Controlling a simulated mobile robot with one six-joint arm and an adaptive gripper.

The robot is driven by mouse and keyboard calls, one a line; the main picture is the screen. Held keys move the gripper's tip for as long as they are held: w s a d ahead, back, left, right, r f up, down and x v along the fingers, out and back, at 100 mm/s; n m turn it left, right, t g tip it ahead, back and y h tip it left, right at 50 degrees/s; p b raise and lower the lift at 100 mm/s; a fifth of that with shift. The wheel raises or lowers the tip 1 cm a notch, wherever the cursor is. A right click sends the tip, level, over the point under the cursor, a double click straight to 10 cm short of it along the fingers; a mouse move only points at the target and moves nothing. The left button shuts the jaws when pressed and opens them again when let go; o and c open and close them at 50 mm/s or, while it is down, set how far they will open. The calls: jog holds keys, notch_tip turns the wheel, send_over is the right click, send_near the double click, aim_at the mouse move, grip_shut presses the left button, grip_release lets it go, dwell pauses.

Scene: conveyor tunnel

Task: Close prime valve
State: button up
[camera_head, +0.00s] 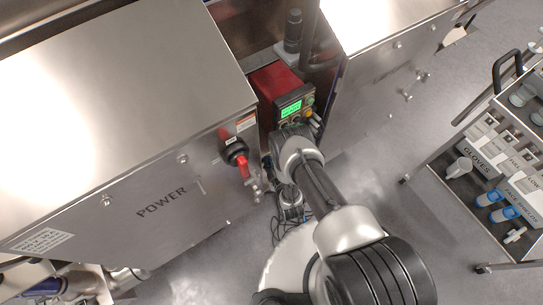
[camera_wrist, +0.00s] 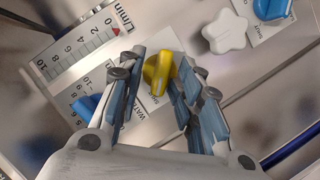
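In the wrist view, a yellow valve knob (camera_wrist: 158,74) stands on a light metal panel (camera_wrist: 190,30). My gripper (camera_wrist: 161,68) is open, with one finger on each side of the knob. The right finger is close to the knob; I cannot tell whether it touches. The label beside the knob is partly hidden, so I cannot read which valve it is. A blue knob (camera_wrist: 84,106) lies left of my left finger, partly covered, near a label starting "WAT". In the head view my arm hides the gripper and the valve.
In the wrist view a white star knob (camera_wrist: 225,32) and another blue knob (camera_wrist: 271,8) are at upper right. A L/min scale (camera_wrist: 80,48) is at upper left. The head view shows a red control box (camera_head: 274,82), a POWER cabinet (camera_head: 150,160) and a cart (camera_head: 480,205).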

jog(key=shift+s, duration=0.1)
jog(key=v, duration=0.7)
jog(key=shift+s+d+r, duration=0.1)
dwell(1.1)
